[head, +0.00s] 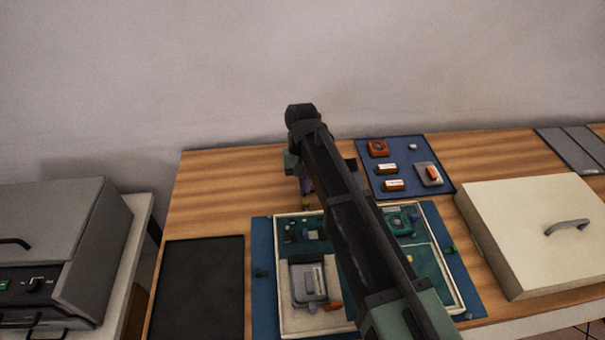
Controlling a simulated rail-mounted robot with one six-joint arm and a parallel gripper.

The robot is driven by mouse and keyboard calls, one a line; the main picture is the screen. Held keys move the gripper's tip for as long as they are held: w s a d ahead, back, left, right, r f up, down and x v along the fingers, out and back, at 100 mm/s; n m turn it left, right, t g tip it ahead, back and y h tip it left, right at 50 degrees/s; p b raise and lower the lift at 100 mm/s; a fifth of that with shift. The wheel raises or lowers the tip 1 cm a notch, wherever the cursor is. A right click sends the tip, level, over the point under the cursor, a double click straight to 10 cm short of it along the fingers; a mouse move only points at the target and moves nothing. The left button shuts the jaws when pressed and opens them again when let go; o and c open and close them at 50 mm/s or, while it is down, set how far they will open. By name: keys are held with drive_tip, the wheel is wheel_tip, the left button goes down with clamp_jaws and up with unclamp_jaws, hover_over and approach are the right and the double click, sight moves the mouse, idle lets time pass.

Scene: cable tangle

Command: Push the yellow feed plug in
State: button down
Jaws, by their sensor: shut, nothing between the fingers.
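My gripper (307,200) points down at the back edge of the open cream-framed unit (281,290). It is shut and empty, small in the picture and partly covered by my own arm. I cannot make out a yellow feed plug or its socket; my arm covers the middle of the unit. Inside the unit, a grey module (309,285) sits at the front left, with a small orange piece (334,305) beside it. Small dark parts (291,233) stand at the back left, and a green part (402,221) at the back right.
A blue mat (437,191) at the back holds several small orange, white and grey parts. A cream lid-like box (530,210) with a handle stands at right. A dark mat (202,285) lies at left, and a grey machine (60,250) stands beyond the table's left edge.

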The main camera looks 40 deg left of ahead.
drive_tip(key=shift+s+d, duration=0.15)
drive_tip(key=shift+s, duration=0.05)
drive_tip(key=shift+s+d, duration=0.75)
drive_tip(key=shift+s, duration=0.1)
drive_tip(key=w+a, duration=0.2)
drive_tip(key=shift+w+a, duration=0.2)
drive_tip(key=shift+w, duration=0.15)
drive_tip(key=p+v, duration=0.9)
drive_tip(key=v, duration=0.1)
drive_tip(key=shift+w+a, duration=0.15)
drive_tip(key=shift+a, duration=0.05)
